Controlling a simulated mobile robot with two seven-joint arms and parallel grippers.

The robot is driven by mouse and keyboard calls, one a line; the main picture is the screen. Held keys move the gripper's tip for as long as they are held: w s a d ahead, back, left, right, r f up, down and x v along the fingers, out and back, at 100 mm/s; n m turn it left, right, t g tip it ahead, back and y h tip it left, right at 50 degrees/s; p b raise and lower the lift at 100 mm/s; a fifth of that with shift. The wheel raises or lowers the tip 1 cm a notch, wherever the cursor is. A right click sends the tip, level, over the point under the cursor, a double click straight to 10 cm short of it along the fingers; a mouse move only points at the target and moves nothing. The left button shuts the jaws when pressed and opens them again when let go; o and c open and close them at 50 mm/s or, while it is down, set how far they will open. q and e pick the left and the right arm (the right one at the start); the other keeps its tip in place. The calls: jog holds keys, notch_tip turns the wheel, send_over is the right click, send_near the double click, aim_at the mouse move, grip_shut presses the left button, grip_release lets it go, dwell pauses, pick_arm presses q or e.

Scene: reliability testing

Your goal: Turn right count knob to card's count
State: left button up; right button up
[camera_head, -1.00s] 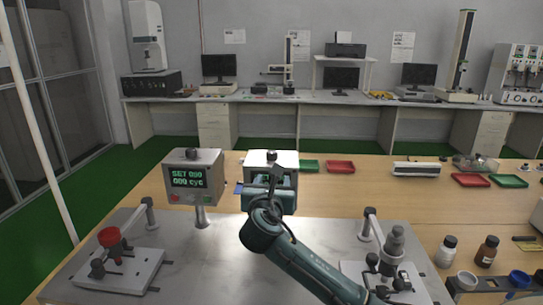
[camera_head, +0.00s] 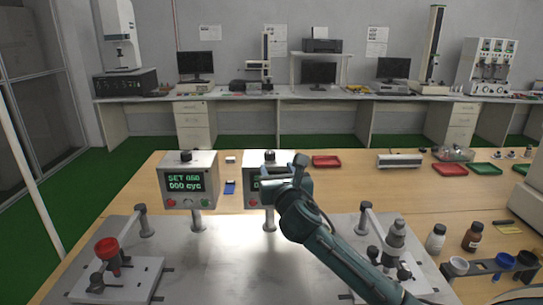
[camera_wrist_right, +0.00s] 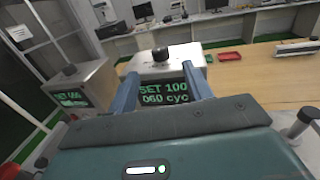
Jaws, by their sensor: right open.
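The right counter box (camera_head: 252,187) is partly hidden by my right arm in the head view. Its black knob (camera_head: 269,156) stands on top. In the right wrist view the knob (camera_wrist_right: 162,52) shows beyond the fingertips, and the display (camera_wrist_right: 164,92) reads SET 100, 060 cyc. My right gripper (camera_wrist_right: 163,84) is open, its fingers apart with the display between them in the picture; nothing is held. In the head view the right gripper (camera_head: 288,168) is close to the box's right side. I cannot make out a card with a count. My left gripper is out of view.
The left counter box (camera_head: 188,180) has its own knob (camera_head: 185,156); its display seems to read SET 060, 000 cyc. Fixtures (camera_head: 115,275) stand front left and right; bottles (camera_head: 472,237) stand at right.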

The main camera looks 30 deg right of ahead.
aim_at(271, 156)
jog(key=x, duration=0.8)
jog(key=shift+p, duration=0.3)
jog(key=shift+c, duration=0.2)
jog(key=c, duration=0.9)
